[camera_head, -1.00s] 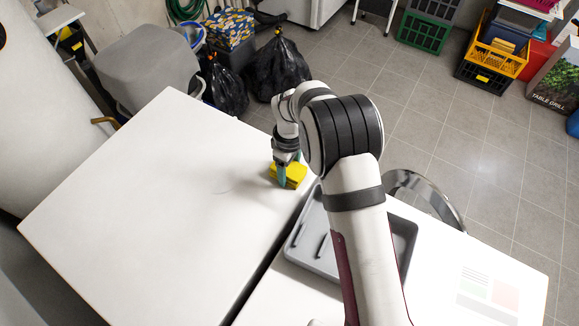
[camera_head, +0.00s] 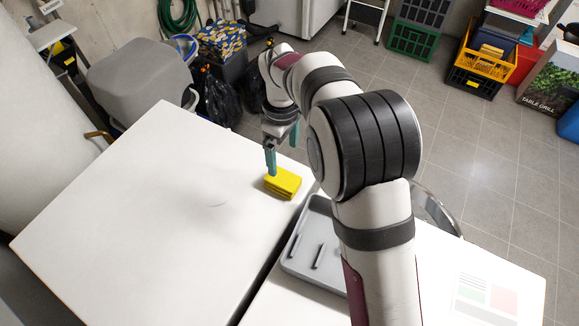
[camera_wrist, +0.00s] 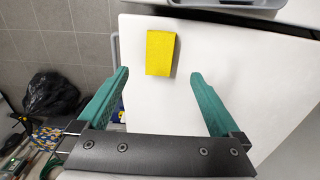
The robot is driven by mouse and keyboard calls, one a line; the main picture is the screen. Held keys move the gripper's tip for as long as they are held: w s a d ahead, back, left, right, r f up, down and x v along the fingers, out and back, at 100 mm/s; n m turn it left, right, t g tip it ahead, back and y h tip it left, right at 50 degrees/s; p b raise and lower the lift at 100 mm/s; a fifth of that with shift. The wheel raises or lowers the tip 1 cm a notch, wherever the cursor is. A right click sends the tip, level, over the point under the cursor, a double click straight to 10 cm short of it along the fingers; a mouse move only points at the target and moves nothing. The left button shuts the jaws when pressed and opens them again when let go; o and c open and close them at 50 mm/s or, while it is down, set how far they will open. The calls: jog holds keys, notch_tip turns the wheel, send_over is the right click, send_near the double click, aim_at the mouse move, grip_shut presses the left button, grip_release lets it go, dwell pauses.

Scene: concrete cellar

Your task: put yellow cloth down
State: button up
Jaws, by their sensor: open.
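The yellow cloth (camera_head: 283,183) is a folded, layered block lying on the white table (camera_head: 150,200), near its right edge. In the wrist view the yellow cloth (camera_wrist: 160,53) lies flat on the white surface, beyond the fingertips. My gripper (camera_head: 282,156) is above and just behind the cloth, apart from it. Its two teal fingers are spread wide with nothing between them, as the wrist view of my gripper (camera_wrist: 158,76) also shows.
A grey tray (camera_head: 291,262) with compartments stands on a second white table to the right, across a dark gap. The large table left of the cloth is bare. Black bags (camera_head: 222,100) and a grey-lidded bin (camera_head: 140,75) stand behind.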

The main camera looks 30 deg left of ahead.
jog(key=s+d+r+m, duration=0.2)
jog(key=d+r+m, duration=0.3)
jog(key=d, duration=0.4)
jog(key=s+d+r+m, duration=0.2)
jog(key=d+r+m, duration=0.35)
jog(key=d, duration=0.45)
jog(key=s+d+m+y, duration=0.1)
jog(key=s+d+m, duration=0.4)
jog(key=s, duration=0.3)
jog(key=s+d+f+m, duration=0.1)
jog(key=s+d+m, duration=0.4)
jog(key=s+m, duration=0.3)
jog(key=shift+s+d+y, duration=0.4)
jog(key=shift+s, duration=0.1)
